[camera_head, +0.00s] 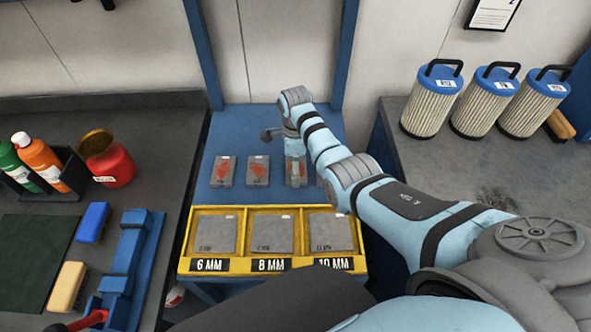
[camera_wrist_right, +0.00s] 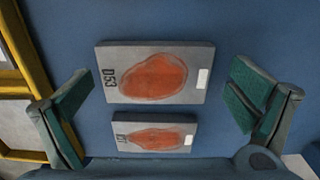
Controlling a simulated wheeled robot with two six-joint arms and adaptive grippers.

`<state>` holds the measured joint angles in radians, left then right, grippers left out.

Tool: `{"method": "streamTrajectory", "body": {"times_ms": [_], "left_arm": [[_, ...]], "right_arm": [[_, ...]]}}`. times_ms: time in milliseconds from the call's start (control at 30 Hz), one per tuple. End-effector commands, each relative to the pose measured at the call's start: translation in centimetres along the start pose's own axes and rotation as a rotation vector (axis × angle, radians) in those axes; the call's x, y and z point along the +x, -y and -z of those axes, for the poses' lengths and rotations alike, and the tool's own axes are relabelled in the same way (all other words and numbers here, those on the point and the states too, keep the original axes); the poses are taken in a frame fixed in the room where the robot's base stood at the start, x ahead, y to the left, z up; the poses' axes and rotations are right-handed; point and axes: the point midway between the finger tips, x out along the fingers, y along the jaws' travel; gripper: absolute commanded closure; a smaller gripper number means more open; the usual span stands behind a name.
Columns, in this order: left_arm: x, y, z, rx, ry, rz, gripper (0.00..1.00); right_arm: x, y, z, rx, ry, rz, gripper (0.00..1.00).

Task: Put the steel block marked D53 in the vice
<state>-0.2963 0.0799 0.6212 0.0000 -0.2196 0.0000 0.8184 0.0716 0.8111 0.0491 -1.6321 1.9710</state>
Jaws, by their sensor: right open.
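In the right wrist view, the steel block marked D53 (camera_wrist_right: 152,75) lies flat on the blue table, with an orange-red patch and a small white label. My right gripper (camera_wrist_right: 160,88) is open above it, its green-padded fingers apart on either side and not touching it. A second similar block (camera_wrist_right: 150,134) lies just below it; its marking is unclear. The blue vice (camera_head: 130,262) with a red handle stands on the left bench. My left gripper is out of view.
A yellow tray (camera_head: 186,262) with plates labelled 6, 8 and 10 MM stands in front of the blocks. Bottles (camera_head: 40,158), a red can (camera_head: 112,166) and brushes (camera_head: 92,222) are on the left bench. Filter cartridges (camera_head: 432,100) stand on the right bench.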

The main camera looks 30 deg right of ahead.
Motion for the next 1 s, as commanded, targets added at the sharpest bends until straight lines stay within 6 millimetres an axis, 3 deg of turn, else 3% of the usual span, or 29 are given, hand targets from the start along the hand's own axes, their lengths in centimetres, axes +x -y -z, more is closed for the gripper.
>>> {"method": "streamTrajectory", "body": {"times_ms": [167, 400, 800, 1000], "left_arm": [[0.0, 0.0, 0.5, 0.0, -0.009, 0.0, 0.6], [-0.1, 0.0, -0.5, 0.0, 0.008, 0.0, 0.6], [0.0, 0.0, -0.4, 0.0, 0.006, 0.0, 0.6], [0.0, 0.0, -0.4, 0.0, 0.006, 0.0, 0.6]], "right_arm": [[0.0, 0.0, -0.1, -0.001, 0.001, 0.002, 0.0], [0.0, 0.0, -0.1, -0.002, 0.001, 0.001, 0.37], [0.3, -0.1, 0.0, 0.0, -0.002, 0.0, 1.0], [0.4, -0.1, 0.2, 0.002, -0.003, -0.002, 1.0]]}}
